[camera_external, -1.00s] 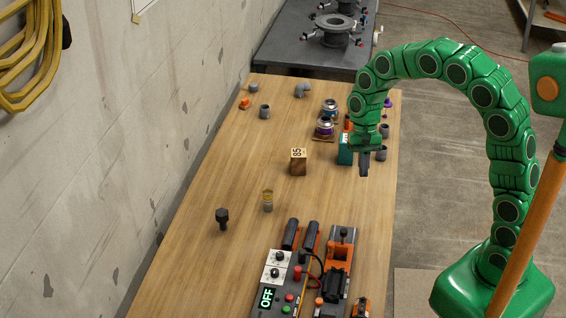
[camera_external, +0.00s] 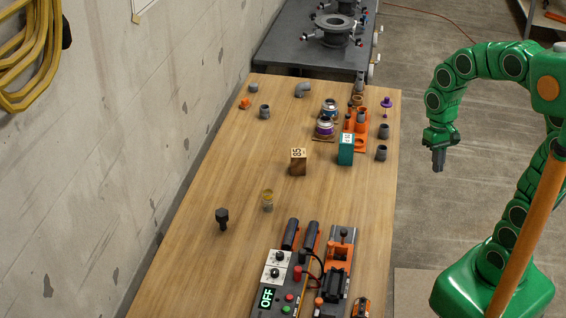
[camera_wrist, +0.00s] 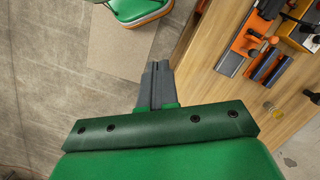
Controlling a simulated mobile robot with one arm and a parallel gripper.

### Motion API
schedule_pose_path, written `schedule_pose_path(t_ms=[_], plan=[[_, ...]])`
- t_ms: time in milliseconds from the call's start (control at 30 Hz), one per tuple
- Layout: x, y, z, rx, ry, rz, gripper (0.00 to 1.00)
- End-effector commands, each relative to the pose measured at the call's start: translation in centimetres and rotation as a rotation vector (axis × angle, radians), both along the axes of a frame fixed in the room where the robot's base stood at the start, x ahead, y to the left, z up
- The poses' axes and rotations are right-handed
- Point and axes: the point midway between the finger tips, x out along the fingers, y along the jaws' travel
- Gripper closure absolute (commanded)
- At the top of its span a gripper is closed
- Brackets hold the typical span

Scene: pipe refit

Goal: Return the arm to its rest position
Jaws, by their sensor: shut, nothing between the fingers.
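My green arm rises from its base at the lower right of the external view and arches over to the left. My gripper (camera_external: 438,160) hangs fingers down beyond the table's right edge, over the concrete floor. Its dark grey fingers are shut with nothing between them. In the wrist view my gripper (camera_wrist: 157,70) is seen from above with the fingers together, the floor below on the left and the table edge on the right.
The wooden table (camera_external: 210,200) holds a control panel (camera_external: 278,280), a wooden block (camera_external: 298,161), a teal block (camera_external: 346,149), several pipe fittings and cans. A dark grey table (camera_external: 290,45) stands behind. An orange pole (camera_external: 520,230) crosses in front of my arm. The floor (camera_external: 460,210) between table and arm is clear.

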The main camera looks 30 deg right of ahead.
Motion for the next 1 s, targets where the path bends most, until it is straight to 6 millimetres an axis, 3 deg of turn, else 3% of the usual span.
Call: schedule_pose_path(t_ms=[300, 533, 700, 1000], plan=[[-6.4, -3.0, 0.3, -0.018, -0.029, 0.098, 1.0], [-10.4, -4.5, 0.0, -0.032, -0.044, 0.163, 1.0], [-11.9, -5.1, -0.2, -0.038, -0.047, 0.19, 1.0], [-12.2, -5.2, -0.3, -0.039, -0.049, 0.198, 1.0]])
